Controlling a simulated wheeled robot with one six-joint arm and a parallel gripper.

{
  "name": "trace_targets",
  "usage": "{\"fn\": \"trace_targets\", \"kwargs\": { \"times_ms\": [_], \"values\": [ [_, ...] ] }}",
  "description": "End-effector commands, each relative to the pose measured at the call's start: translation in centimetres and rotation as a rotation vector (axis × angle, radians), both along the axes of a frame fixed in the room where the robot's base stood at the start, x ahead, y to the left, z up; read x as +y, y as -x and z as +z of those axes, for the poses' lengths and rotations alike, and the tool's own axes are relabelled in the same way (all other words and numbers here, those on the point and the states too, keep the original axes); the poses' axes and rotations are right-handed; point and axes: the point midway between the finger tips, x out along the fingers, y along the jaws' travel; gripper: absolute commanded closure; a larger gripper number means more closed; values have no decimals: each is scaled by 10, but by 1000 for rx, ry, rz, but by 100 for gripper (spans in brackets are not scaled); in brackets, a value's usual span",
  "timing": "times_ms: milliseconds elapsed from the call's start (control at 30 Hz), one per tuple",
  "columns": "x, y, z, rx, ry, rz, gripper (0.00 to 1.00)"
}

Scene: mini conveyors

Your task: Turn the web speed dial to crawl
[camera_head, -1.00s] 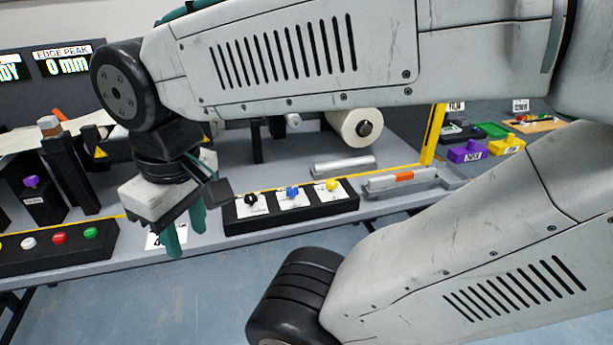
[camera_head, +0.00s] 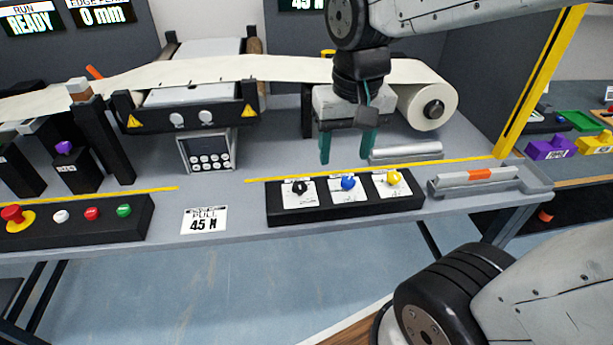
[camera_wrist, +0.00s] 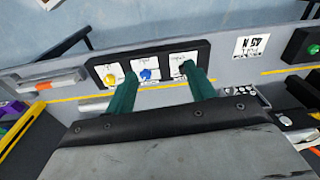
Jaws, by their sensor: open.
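A black dial panel (camera_head: 345,210) at the bench's front edge carries three knobs on white plates. They are a black dial (camera_head: 299,187), a blue dial (camera_head: 348,183) and a yellow dial (camera_head: 393,178). The plate lettering is too small to read, so I cannot tell which is the web speed dial. My gripper (camera_head: 346,158) points down with its two teal fingers apart and empty, above and behind the panel near the blue dial. In the wrist view, the blue dial (camera_wrist: 147,75) shows between the fingertips, and one finger partly covers the black dial.
A button panel (camera_head: 75,222) stands at the left and a "PULL 45 N" card (camera_head: 203,221) lies beside the dial panel. Behind are a paper roll (camera_head: 428,106) and metal bars (camera_head: 405,151). A tray (camera_head: 535,186) and a yellow post (camera_head: 540,80) are at right.

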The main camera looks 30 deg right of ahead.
Motion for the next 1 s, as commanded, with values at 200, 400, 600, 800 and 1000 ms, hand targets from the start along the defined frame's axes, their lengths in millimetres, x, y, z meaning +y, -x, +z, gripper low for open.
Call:
{"fn": "trace_targets", "kwargs": {
  "times_ms": [200, 400, 600, 800, 1000],
  "values": [
    [11, -79, -46, 48, -10, -208, 46],
    [18, -123, -86, 68, -13, -343, 46],
    [21, -138, -105, 73, -14, -396, 46],
    [21, -138, -132, 76, -13, -399, 46],
    [21, -139, -163, 75, -13, -398, 46]
  ]
}}
